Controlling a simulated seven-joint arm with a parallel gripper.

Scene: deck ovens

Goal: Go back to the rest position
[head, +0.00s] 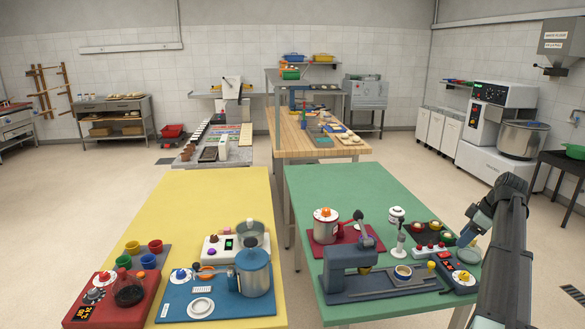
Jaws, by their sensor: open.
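My gripper (466,238) is at the right of the head view, at the end of my dark arm, which bends over and points down and left. It hangs over or near the right edge of the green table (345,183). Its jaws are small here, and no object shows held between them. Near it in the picture are a dark tray (417,228) with small coloured items and a dark device with a red display (446,264). I cannot tell the exact height of the fingertips above them.
A blue-grey machine (350,270), a red mat with a steel pot (326,228) and a white dispenser (396,215) stand on the green table. A yellow table (217,190) with more devices is at left. The far half of the green table is clear.

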